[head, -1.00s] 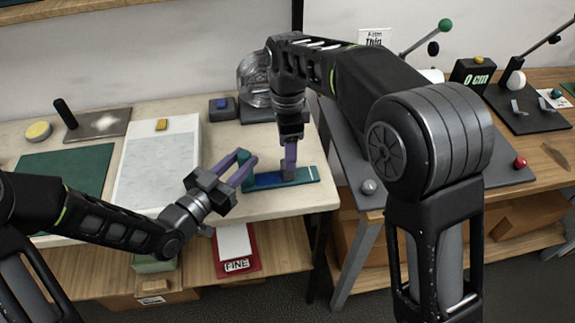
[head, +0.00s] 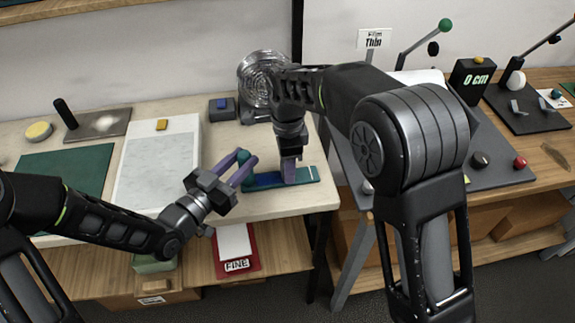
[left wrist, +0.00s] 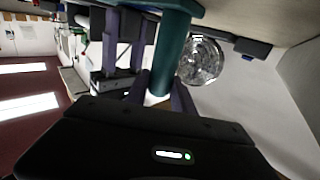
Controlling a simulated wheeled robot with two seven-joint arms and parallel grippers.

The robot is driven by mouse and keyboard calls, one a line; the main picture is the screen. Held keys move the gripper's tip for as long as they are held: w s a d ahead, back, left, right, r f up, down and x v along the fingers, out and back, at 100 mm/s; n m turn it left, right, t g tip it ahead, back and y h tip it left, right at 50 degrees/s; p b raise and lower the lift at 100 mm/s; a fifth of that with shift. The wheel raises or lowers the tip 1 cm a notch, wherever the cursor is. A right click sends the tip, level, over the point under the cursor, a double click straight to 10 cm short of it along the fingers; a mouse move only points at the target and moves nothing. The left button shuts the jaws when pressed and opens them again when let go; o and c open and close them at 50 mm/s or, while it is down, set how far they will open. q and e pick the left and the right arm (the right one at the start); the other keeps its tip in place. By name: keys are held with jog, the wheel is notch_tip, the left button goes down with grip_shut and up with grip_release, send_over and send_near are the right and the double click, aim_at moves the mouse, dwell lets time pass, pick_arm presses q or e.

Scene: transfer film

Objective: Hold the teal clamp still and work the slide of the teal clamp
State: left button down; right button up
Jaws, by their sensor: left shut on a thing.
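The teal clamp (head: 305,175) lies near the front right of the pale worktable, with a dark blue strip along its top. My left gripper (head: 241,168) is shut on the clamp's upright teal post at its left end. The teal post (left wrist: 172,50) also shows between the purple fingers in the left wrist view. My right gripper (head: 289,178) points down onto the middle of the clamp, its fingertips at the strip. The slide is hidden by these fingers, and I cannot tell whether they grip it.
A white board (head: 155,180) and a dark green mat (head: 70,170) lie to the left. A clear coiled disc (head: 262,78) stands behind the clamp. A red FINE pad (head: 237,262) is on the lower shelf. A grey bench with levers and knobs (head: 480,160) is at right.

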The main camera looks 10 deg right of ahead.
grip_shut()
dwell(0.9)
